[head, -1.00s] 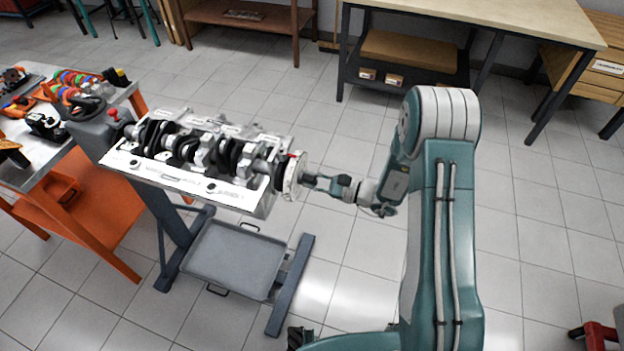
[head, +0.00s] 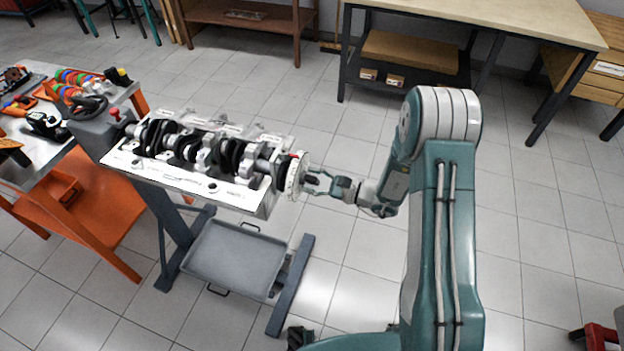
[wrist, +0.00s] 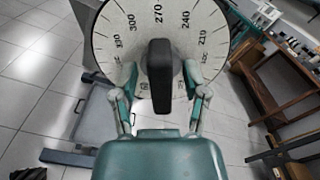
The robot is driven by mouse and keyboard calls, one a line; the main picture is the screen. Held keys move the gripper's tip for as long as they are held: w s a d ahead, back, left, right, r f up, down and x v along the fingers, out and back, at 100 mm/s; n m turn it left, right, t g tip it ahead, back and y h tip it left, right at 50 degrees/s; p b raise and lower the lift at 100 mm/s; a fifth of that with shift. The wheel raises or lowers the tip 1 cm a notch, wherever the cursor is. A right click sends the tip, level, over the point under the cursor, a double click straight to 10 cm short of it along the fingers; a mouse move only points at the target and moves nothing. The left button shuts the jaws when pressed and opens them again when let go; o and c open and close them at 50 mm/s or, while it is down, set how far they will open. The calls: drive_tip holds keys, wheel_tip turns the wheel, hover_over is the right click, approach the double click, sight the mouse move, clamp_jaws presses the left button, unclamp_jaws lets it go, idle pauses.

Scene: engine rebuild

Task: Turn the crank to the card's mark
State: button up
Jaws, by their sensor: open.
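The crankshaft (head: 205,155) lies in the pale engine block (head: 225,190) on a grey stand. A white degree wheel (head: 298,172) sits on its right end. In the wrist view the wheel (wrist: 113,42) shows printed numbers, with 270 near the top. A black bar-shaped handle (wrist: 160,72) stands out at its centre. My gripper (head: 314,187) is at the wheel's right side. In the wrist view my open gripper (wrist: 160,88) has one finger on each side of the handle, with visible gaps. The handle hides the wheel's middle. I cannot make out a card with a mark.
A grey tray (head: 222,275) sits low on the stand. An orange workbench (head: 95,215) with tools and parts is at the left. Benches (head: 500,18) stand at the back.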

drive_tip(key=v, duration=1.2)
drive_tip(key=s+a+r+n+g+h, duration=0.4)
drive_tip(key=s+r+n+g+h, duration=0.35)
drive_tip(key=s+r+n, duration=0.45)
drive_tip(key=s+d+r+n+t+h, duration=0.2)
drive_tip(key=s+d+r+t+h, duration=0.1)
drive_tip(key=r, duration=0.3)
drive_tip(key=s+d+r+n+t+h, duration=0.2)
drive_tip(key=s+d+r+t+h, duration=0.2)
drive_tip(key=s+r+h, duration=0.2)
drive_tip(key=shift+s+d+r, duration=0.15)
drive_tip(key=shift+s+r, duration=0.1)
drive_tip(key=shift+r, duration=0.15)
drive_tip(key=shift+h, duration=0.25)
